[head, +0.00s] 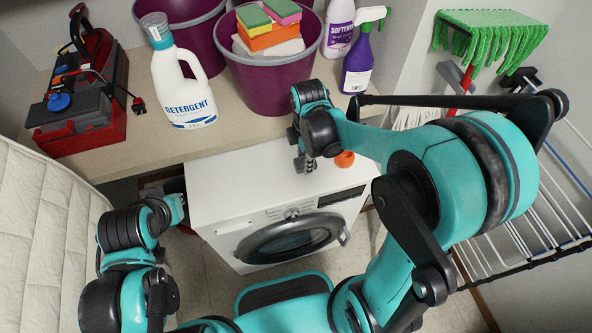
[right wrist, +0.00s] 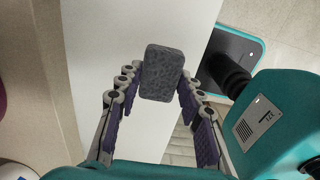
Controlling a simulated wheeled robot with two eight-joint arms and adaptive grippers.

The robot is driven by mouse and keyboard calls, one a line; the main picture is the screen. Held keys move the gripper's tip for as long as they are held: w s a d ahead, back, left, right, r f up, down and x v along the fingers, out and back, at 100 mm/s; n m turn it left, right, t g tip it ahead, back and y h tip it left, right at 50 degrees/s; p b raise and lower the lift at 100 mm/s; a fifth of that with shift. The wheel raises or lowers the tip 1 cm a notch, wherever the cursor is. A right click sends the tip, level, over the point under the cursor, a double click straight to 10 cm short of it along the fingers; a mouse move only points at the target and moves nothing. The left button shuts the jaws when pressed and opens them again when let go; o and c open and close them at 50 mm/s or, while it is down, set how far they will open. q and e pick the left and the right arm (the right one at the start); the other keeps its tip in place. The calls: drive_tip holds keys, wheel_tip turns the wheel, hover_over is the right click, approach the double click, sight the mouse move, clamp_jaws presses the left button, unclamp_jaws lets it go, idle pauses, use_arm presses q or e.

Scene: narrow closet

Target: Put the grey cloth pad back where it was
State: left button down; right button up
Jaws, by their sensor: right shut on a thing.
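The grey cloth pad (right wrist: 161,73) shows in the right wrist view as a speckled dark grey block with rounded corners. It sits between the fingertips of my right gripper (right wrist: 160,82), which is shut on it. White surface of the washing machine lies beyond it. In the head view my right gripper (head: 305,163) points down over the washing machine's top (head: 240,185). The pad cannot be made out there. My left arm is folded at the lower left, and its fingers are not visible.
A round orange thing (head: 344,158) is on the washer beside the right gripper. The counter (head: 120,155) behind holds a red toolbox (head: 80,105), a detergent bottle (head: 182,85), purple buckets (head: 270,85) with sponges, and a purple spray bottle (head: 357,65). A wire drying rack (head: 530,225) stands right.

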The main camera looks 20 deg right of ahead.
sight(296, 160)
drive_tip(key=shift+w+a+f, duration=0.3)
drive_tip(key=shift+a+f, duration=0.15)
drive_tip(key=shift+a, duration=0.15)
drive_tip(key=shift+w+a+f, duration=0.25)
drive_tip(key=shift+a+f, duration=0.15)
drive_tip(key=shift+a, duration=0.15)
wheel_tip(296, 160, down, 4)
drive_tip(key=shift+b, duration=1.2)
drive_tip(key=shift+r, duration=0.1)
drive_tip(key=shift+c, duration=0.4)
drive_tip(key=o, duration=1.1)
drive_tip(key=shift+r, duration=0.1)
